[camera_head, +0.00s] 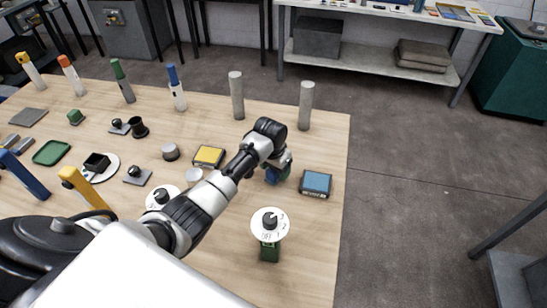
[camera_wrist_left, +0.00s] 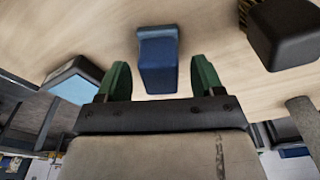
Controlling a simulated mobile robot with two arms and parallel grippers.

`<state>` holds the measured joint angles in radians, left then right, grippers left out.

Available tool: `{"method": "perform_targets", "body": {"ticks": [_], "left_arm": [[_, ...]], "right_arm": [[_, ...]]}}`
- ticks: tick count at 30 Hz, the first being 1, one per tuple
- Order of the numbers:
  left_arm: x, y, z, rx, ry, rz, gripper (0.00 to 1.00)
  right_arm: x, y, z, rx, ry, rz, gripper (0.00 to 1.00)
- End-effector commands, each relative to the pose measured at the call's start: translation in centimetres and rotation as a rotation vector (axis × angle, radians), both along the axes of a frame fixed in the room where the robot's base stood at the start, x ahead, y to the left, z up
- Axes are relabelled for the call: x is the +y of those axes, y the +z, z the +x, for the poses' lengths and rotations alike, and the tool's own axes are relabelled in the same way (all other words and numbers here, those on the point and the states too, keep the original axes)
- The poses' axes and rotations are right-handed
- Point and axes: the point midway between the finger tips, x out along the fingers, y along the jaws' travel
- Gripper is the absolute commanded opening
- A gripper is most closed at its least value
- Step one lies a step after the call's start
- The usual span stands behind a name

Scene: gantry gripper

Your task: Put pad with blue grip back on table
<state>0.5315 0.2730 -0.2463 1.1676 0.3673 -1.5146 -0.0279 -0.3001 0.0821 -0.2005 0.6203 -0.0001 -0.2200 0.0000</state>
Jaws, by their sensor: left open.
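A blue block-shaped grip (camera_wrist_left: 157,62) shows in the left wrist view, between and just beyond the green fingers of my left gripper (camera_wrist_left: 161,80). The fingers are open, with a gap on each side of the grip. In the head view the blue grip (camera_head: 271,176) shows just below my left gripper (camera_head: 282,168), at the right part of the wooden table (camera_head: 305,240). Any pad under the grip is hidden. My right gripper is not in view.
A blue-topped dark box (camera_head: 316,182) stands right of the gripper, near the table's right edge. A yellow-topped box (camera_head: 209,156) lies to the left. A white dial on a green base (camera_head: 269,226) stands in front. Grey posts (camera_head: 305,105) stand at the back.

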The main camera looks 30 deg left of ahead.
Motion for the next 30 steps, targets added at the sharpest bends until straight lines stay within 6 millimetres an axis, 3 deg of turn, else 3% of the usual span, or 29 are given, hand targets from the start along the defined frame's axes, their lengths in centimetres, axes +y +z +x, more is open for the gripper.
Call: {"method": "perform_targets", "body": {"ticks": [9, 15, 21, 30], "left_arm": [[0.2, 6.7, -0.7, -0.005, 0.000, 0.000, 0.67], [0.3, 9.7, -1.2, -0.003, 0.000, 0.001, 0.67], [0.3, 10.9, -1.4, -0.001, 0.000, 0.000, 0.67], [0.3, 10.9, -1.4, 0.000, 0.000, 0.000, 0.67]], "right_arm": [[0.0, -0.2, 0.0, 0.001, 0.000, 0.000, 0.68], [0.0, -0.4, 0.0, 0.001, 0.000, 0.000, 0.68], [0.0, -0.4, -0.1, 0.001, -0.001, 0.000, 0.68], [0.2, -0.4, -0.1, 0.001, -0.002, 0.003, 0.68]]}}
